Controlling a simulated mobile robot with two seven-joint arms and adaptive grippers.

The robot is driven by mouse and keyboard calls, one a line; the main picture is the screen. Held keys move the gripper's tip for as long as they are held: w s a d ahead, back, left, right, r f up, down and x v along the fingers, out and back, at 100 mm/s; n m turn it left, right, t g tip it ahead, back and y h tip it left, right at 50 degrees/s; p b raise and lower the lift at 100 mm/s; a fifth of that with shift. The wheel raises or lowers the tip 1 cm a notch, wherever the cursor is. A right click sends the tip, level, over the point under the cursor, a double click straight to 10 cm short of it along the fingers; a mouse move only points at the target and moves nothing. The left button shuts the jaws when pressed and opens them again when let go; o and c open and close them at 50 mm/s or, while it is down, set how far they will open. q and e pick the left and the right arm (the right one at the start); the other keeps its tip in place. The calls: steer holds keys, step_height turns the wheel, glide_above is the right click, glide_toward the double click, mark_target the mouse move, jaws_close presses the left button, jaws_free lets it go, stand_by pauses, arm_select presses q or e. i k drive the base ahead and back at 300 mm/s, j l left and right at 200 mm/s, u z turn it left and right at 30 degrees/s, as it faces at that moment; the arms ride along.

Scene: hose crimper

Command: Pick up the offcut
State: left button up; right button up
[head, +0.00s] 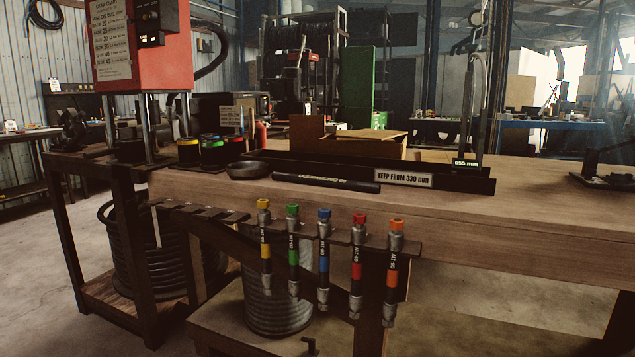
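A short black length of hose (325,182), which looks like the offcut, lies on the wooden bench (480,200) near its front edge. It lies roughly left to right and has small pale print along it. A long dark tray (290,160) is just behind it, and a label on the tray (403,179) reads "KEEP FROM 330 mm". Neither of my grippers is in view, and nothing is touching the hose.
A round black dish (248,170) sits left of the hose. A rack (300,228) below the front edge holds several colour-banded hose fittings. A red crimper (150,50) stands at left. An upright post (468,110) rises near the tray's right end. The bench's right front is clear.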

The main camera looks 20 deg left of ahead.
mark_target(315, 181)
steer(key=j+z, duration=0.1)
steer(key=j, duration=0.45)
steer(key=k+j+z, duration=0.1)
steer(key=j, duration=0.45)
steer(key=j+z, duration=0.1)
steer(key=j, duration=0.5)
steer(key=k+j+z, duration=0.1)
steer(key=j, duration=0.45)
